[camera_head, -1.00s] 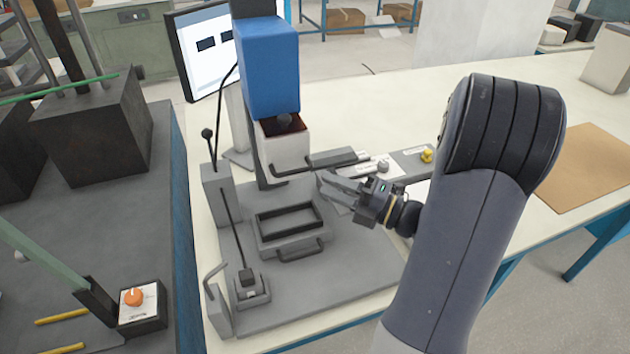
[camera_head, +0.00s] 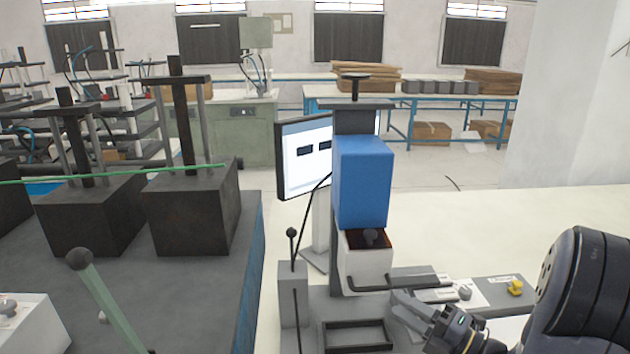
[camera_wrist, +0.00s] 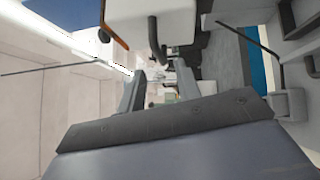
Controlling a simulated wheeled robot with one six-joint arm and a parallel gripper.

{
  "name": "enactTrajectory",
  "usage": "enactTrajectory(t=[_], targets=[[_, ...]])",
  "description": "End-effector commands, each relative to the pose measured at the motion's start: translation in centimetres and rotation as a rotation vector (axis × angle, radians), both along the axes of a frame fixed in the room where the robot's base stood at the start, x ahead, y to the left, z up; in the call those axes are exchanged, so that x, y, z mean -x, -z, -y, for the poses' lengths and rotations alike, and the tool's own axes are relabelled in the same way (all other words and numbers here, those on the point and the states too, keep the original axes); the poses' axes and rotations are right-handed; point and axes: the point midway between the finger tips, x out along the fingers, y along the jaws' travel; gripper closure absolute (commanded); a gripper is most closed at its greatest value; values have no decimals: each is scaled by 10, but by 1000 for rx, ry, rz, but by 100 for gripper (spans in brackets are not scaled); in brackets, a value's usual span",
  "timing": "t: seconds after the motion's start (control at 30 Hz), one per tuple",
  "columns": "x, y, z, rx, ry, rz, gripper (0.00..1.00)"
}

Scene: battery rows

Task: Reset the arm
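My gripper (camera_head: 408,308) is low at the right in the head view, in front of the grey bar of the blue and white press (camera_head: 362,185). My dark arm link (camera_head: 585,295) fills the lower right corner. In the wrist view my gripper (camera_wrist: 160,88) shows two grey fingers standing apart. No object is seen held between them; only background shows in the gap. The wrist view is tilted on its side, with the white press body at the top.
A black-framed rectangular tray (camera_head: 357,336) sits below the press. A monitor (camera_head: 305,160) stands behind it. A grey panel with a yellow knob (camera_head: 514,288) lies to the right. Dark blocks with posts (camera_head: 192,208) stand on the left bench. The pale table behind my gripper is mostly clear.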

Motion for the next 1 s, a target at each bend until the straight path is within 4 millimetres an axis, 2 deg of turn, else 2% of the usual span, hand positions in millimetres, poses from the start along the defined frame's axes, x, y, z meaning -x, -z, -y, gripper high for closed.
enactTrajectory(t=[0.5,0.63,1.0], targets=[[-53,-11,-56,1,-4,0,68],[-52,1,-54,0,0,0,68],[-52,3,-54,0,0,-1,68]])
